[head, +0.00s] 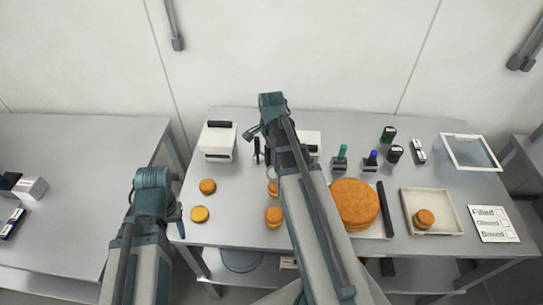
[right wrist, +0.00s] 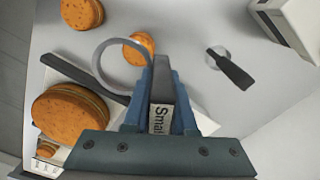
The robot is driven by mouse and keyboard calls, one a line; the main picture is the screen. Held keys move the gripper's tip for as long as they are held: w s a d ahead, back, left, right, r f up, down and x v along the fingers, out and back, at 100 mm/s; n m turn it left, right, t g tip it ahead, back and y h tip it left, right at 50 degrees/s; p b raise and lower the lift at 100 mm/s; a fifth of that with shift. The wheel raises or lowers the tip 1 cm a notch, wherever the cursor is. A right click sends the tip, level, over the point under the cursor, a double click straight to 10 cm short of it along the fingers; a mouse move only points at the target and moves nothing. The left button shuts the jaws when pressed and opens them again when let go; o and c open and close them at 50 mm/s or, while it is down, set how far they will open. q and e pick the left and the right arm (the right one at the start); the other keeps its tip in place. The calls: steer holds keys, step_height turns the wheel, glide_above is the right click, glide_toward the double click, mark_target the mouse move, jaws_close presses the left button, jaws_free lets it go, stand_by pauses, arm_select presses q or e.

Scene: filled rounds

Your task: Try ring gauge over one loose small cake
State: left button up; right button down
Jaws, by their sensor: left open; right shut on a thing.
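My right gripper (right wrist: 160,105) is shut on the handle of a grey ring gauge (right wrist: 98,68), whose label reads "Smal". In the right wrist view the ring's edge crosses in front of a loose small cake (right wrist: 138,48), which lies partly inside its outline; the ring's height above the table is unclear. This cake shows partly behind my right arm in the head view (head: 271,188). Other loose small cakes lie on the table: one near the front (head: 273,217) and two at the left (head: 207,186) (head: 200,214). My left gripper (head: 176,210) is open by the table's left edge.
A large round cake (head: 355,204) sits right of my right arm, beside a dark bar (head: 384,210). A tray (head: 408,199) holds one small cake. A card (head: 494,224) lies at right.

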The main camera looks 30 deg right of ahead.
steer(key=shift+w, duration=0.45)
arm_select(q)
steer(key=shift+w, duration=0.35)
arm_select(e)
steer(key=shift+r, duration=0.1)
steer(key=shift+s, duration=0.15)
steer(key=shift+f+b, duration=0.4)
arm_select(q)
steer(key=shift+f+b, duration=2.3)
steer(key=shift+f, duration=0.35)
arm_select(e)
steer(key=shift+f, duration=2.3)
arm_select(q)
steer(key=shift+f+b, duration=1.75)
arm_select(e)
steer(key=shift+f, duration=1.8)
